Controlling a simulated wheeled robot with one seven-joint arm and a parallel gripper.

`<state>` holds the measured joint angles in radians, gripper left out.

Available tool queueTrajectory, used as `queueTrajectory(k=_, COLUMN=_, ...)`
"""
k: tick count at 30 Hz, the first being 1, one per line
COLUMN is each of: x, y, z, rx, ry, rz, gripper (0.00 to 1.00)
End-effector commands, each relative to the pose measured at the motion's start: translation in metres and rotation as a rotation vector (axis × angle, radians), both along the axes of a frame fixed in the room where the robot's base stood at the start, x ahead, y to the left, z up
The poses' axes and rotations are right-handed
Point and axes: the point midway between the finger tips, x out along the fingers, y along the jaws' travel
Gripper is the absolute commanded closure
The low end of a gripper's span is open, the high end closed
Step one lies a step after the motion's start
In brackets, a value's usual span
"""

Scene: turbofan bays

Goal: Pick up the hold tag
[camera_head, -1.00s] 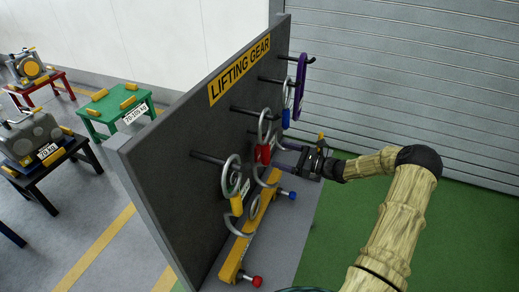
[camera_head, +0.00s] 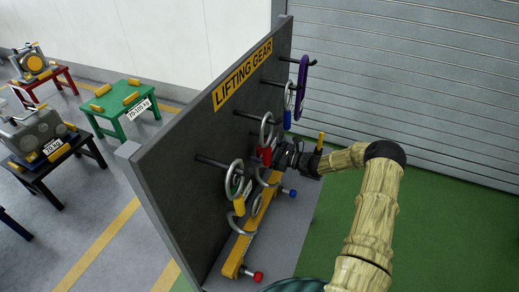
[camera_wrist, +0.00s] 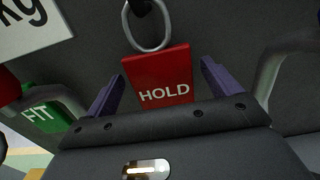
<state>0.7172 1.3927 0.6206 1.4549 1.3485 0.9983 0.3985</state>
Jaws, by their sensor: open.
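The hold tag (camera_wrist: 158,78) is a red plate with white "HOLD" lettering, hanging from a metal ring (camera_wrist: 149,28) in the wrist view. In the head view the red tag (camera_head: 265,155) hangs low on the lifting gear board, largely beside my gripper (camera_head: 283,154). My gripper (camera_wrist: 157,88) is open, with one purple finger on each side of the tag. A gap shows between the tag and each finger. Whether the fingers reach its full depth cannot be told.
The grey board (camera_head: 170,190) carries pegs with rings and shackles. A green "FIT" tag (camera_wrist: 45,117) and a white weight label (camera_wrist: 32,28) are close on the left. Green floor to the right is clear.

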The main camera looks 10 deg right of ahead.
Motion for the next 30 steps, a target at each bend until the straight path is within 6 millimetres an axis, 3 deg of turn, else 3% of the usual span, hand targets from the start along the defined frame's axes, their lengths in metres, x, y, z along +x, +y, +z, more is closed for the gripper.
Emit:
queueTrajectory(k=5, x=0.008, y=0.011, z=0.0, rx=0.0, ry=0.0, rz=-0.001, gripper=0.11)
queueTrajectory(k=19, x=0.008, y=0.016, z=0.0, rx=0.0, ry=0.0, rz=0.007, gripper=0.11)
queueTrajectory(k=20, x=0.008, y=0.016, z=0.0, rx=0.0, ry=0.0, rz=0.007, gripper=0.13)
queueTrajectory(k=27, x=0.007, y=0.015, z=0.0, rx=0.0, ry=0.0, rz=0.005, gripper=0.59)
queueTrajectory(k=30, x=0.008, y=0.014, z=0.0, rx=0.001, ry=-0.001, rz=0.005, gripper=0.6)
